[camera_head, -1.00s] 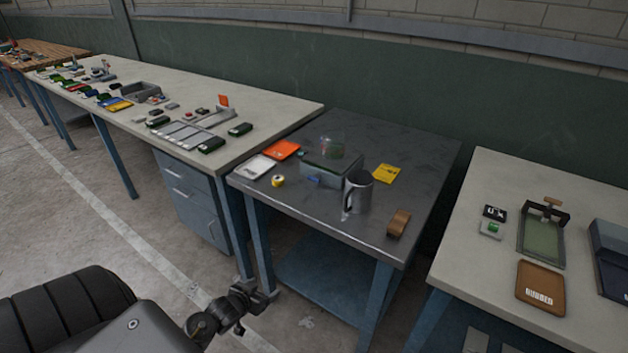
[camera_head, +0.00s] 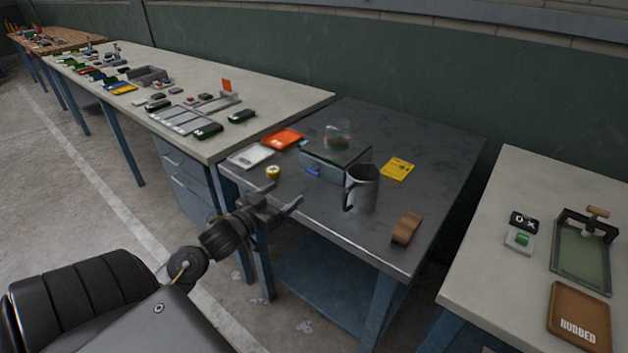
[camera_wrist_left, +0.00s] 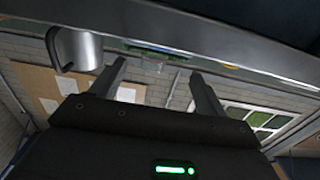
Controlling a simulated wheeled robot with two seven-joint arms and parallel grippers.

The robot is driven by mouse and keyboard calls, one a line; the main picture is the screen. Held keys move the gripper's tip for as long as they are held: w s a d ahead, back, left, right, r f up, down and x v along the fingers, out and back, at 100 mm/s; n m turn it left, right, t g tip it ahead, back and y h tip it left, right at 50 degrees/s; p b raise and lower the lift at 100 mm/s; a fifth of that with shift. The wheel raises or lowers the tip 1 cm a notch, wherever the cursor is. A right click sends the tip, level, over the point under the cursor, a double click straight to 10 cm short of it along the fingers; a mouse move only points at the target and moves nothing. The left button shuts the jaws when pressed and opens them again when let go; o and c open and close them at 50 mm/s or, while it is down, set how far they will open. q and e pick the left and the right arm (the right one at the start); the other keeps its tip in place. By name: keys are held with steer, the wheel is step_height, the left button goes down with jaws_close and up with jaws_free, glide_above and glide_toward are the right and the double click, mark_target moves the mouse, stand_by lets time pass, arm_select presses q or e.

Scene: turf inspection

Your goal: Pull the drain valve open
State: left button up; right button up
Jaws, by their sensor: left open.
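A low grey box (camera_head: 330,160) with a clear dome (camera_head: 338,138) on top stands on the dark metal table. A small blue part (camera_head: 313,171) sits low on its front face; I cannot tell for sure that it is the drain valve, or its position. My left gripper (camera_head: 284,198) is open and empty at the table's front left edge, short of the box. In the left wrist view its two fingers (camera_wrist_left: 160,78) stand apart with nothing between them. My right gripper is not in view.
A metal mug (camera_head: 361,188) stands right of the box; it also shows in the left wrist view (camera_wrist_left: 78,48). A yellow roll (camera_head: 272,172), white tray (camera_head: 251,156), orange tray (camera_head: 282,138), yellow card (camera_head: 397,168) and brown block (camera_head: 406,228) surround it on the dark table (camera_head: 440,140).

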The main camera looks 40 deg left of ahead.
mark_target(311, 173)
arm_select(q)
steer(key=shift+w+d, duration=0.1)
steer(key=shift+w, duration=0.05)
steer(key=w, duration=0.8)
steer(key=shift+w+a+r+p, duration=0.15)
steer(key=shift+w+a+p, duration=0.05)
steer(key=shift+w+p, duration=0.15)
steer(key=shift+w, duration=0.8)
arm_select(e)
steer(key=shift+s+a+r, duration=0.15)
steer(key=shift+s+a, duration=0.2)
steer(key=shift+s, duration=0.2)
arm_select(q)
steer(key=shift+c, duration=0.2)
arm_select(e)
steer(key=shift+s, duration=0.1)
